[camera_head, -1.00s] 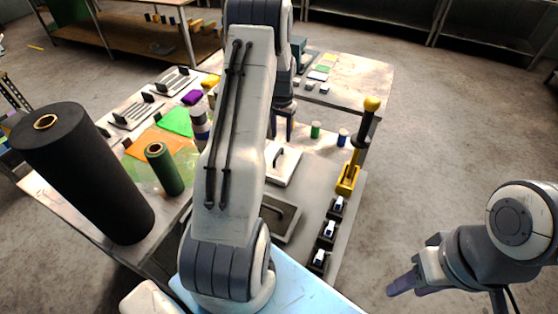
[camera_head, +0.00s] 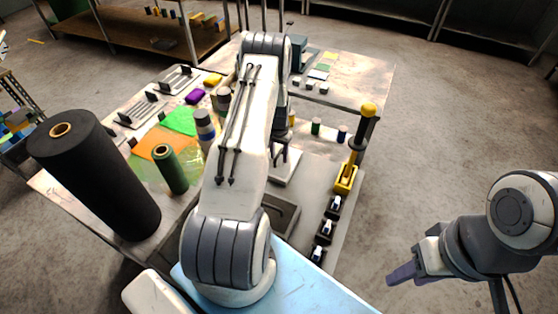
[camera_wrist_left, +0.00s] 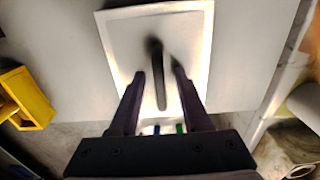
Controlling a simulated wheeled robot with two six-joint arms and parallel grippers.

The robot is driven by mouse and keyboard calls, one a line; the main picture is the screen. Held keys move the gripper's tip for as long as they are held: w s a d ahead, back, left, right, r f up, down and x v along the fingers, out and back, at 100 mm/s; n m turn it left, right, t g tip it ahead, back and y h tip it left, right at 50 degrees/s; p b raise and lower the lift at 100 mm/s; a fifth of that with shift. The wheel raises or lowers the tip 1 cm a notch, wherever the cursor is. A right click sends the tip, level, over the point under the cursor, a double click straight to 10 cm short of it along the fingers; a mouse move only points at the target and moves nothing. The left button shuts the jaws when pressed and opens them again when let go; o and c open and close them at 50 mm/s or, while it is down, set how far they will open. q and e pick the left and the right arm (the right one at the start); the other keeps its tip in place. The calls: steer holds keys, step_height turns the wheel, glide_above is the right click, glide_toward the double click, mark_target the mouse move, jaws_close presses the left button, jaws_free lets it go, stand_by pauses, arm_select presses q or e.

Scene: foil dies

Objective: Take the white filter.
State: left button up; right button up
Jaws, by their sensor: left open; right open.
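A white square plate (camera_head: 287,172) with a dark handle lies on the grey table; it may be the white filter, but I cannot tell for sure. In the left wrist view the plate (camera_wrist_left: 188,35) has a bright rim, and its dark handle (camera_wrist_left: 158,85) shows between my left fingers. My left gripper (camera_head: 279,152) points down over the plate, open, one finger on each side of the handle; I cannot tell whether they touch it. My right gripper (camera_head: 405,275) is open and empty, off to the right over the floor. My left arm hides part of the table.
A yellow-knobbed lever press (camera_head: 346,178) stands right of the plate, with black clips in front of it. A black roll (camera_head: 95,170) and a green roll (camera_head: 169,170) stand left.

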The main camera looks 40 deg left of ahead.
arm_select(q)
jaws_close()
stand_by(1.4)
